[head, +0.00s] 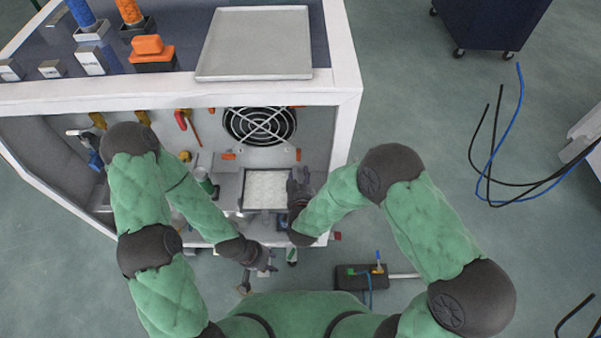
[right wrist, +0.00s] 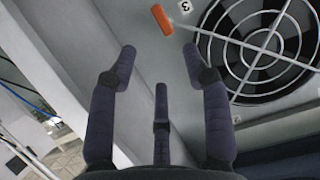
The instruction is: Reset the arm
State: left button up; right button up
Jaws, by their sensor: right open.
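My right gripper (head: 300,182) is beside the right edge of a white panel in a dark frame (head: 267,190), inside the front of the generator cabinet. In the right wrist view my right gripper (right wrist: 159,50) is open with nothing between its fingers, facing the cabinet's inner wall near the fan. My left gripper (head: 263,266) hangs below the panel, in front of the cabinet. Its fingers are small and dark there, and I cannot tell whether they are open or shut.
A fan with a guard (head: 260,125) is in the cabinet's back wall. A grey tray (head: 255,43) lies on the white-edged cabinet top. A black box with connectors (head: 361,277) is on the floor, and loose cables (head: 489,165) lie at the right. A dark wheeled cart (head: 490,22) stands at upper right.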

dwell(0.6)
jog(key=s+d+f+m+g+y, duration=0.1)
jog(key=s+d+f+g, duration=0.35)
jog(key=s+f, duration=0.2)
jog(key=s+d+f+m+g+y, duration=0.1)
jog(key=s+d+f+g+y, duration=0.15)
jog(key=s+f+g, duration=0.35)
jog(key=s+d+f+g, duration=0.1)
jog(key=s+f+g, duration=0.1)
jog(key=s, duration=0.7)
jog(key=shift+s+d+f+p, duration=0.2)
jog(key=shift+s+d+p, duration=0.15)
jog(key=shift+s+d, duration=0.05)
jog(key=shift+f+g+y, duration=0.1)
jog(key=shift+g+y, duration=0.15)
notch_tip(320, 180, down, 8)
jog(key=b, duration=0.8)
jog(key=shift+w+d, duration=0.15)
jog(key=shift+w, duration=0.2)
